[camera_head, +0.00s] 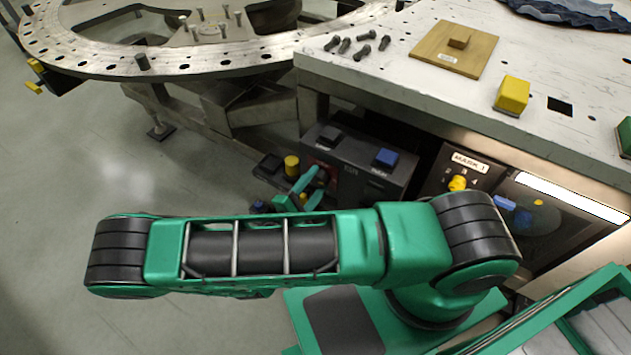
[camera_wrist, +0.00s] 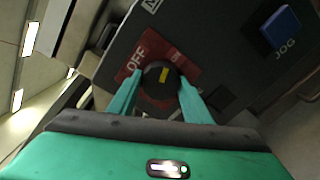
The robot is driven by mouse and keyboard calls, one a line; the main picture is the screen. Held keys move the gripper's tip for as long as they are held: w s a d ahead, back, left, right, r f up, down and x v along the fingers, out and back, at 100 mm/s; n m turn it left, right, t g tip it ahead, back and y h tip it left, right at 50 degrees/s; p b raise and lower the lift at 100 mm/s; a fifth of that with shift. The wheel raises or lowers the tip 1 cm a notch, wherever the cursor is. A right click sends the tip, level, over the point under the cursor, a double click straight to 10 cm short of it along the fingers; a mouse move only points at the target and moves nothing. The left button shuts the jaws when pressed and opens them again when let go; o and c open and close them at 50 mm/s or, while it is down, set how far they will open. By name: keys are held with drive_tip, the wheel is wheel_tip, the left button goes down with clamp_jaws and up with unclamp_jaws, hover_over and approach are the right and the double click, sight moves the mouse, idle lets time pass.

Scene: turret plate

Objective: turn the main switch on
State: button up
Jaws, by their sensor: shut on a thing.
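The main switch is a round black knob (camera_wrist: 157,70) with a yellow mark, on a red plate (camera_wrist: 186,61) marked OFF at its left in the wrist view. The yellow mark points roughly up in that view, a little right of the OFF word. My gripper (camera_wrist: 160,80) has its two green fingers on either side of the knob and is shut on it. In the head view my gripper (camera_head: 311,191) is at the dark control box, and its fingers and my arm hide most of the red plate (camera_head: 322,168).
The control box (camera_head: 352,158) also carries a blue JOG button (camera_head: 387,157). A MARK 1 panel (camera_head: 455,176) with a yellow knob is to the right. The table (camera_head: 400,72) overhangs above.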

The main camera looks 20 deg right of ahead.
drive_tip(key=shift+w+a+m, duration=0.1)
drive_tip(key=shift+a+m, duration=0.05)
drive_tip(key=shift+m, duration=1.75)
drive_tip(key=o, duration=1.1)
drive_tip(key=shift+c, duration=0.2)
drive_tip(key=v, duration=1)
drive_tip(key=shift+s+a, duration=0.2)
drive_tip(key=shift+s, duration=0.1)
drive_tip(key=shift+f, duration=0.1)
